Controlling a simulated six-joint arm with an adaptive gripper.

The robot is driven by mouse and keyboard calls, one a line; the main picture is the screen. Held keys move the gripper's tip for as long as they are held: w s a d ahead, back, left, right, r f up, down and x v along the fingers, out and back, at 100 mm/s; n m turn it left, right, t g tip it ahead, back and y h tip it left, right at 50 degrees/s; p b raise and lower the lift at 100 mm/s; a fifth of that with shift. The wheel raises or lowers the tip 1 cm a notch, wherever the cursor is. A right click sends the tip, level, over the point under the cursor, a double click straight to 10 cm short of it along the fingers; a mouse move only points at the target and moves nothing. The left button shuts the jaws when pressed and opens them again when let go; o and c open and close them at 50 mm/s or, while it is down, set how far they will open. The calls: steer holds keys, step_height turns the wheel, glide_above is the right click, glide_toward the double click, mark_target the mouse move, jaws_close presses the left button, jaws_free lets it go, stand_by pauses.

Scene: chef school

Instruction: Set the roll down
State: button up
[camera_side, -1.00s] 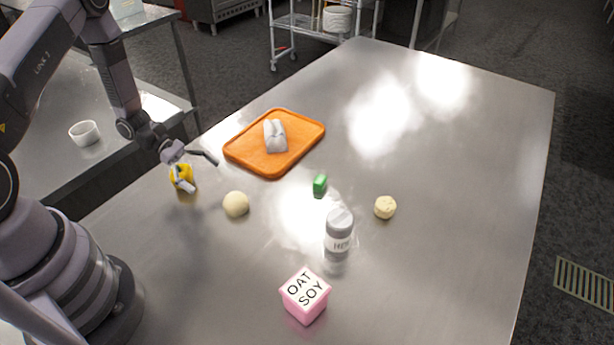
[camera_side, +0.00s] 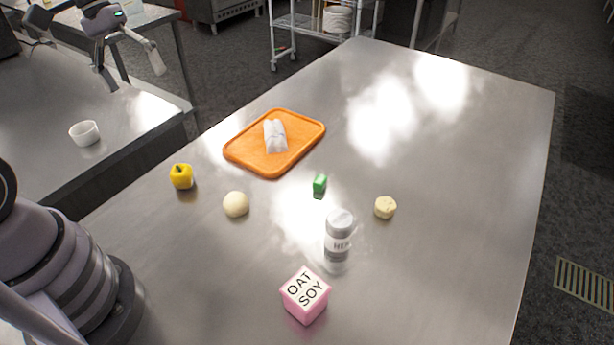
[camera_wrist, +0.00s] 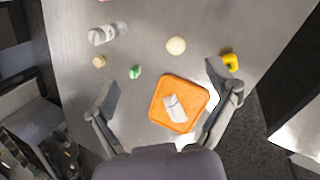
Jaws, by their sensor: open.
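Which object is the roll is not certain. A white, folded or rolled piece (camera_side: 275,136) lies on the orange board (camera_side: 240,157). It also shows in the wrist view (camera_wrist: 175,108), on the orange board (camera_wrist: 161,117). A pale round ball (camera_side: 235,204) rests on the steel table left of centre, and a smaller cream-coloured piece (camera_side: 385,207) lies farther right. My gripper (camera_side: 131,72) is open and empty, raised high at the upper left, well apart from all of these. In the wrist view my spread fingers (camera_wrist: 163,78) hang above the scene with nothing between them.
A yellow pepper-like object (camera_side: 181,177) stands near the table's left edge. A white bowl (camera_side: 85,133) sits on the side counter. The table's far right is clear.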

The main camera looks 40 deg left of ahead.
steer(key=s+r+m+t+y, duration=0.4)
steer(key=s+r+m+t, duration=0.1)
steer(key=s, duration=0.5)
step_height(320, 180, up, 3)
steer(key=shift+a+f+m, duration=0.15)
steer(key=shift+f+m, duration=0.05)
steer(key=shift+m, duration=0.3)
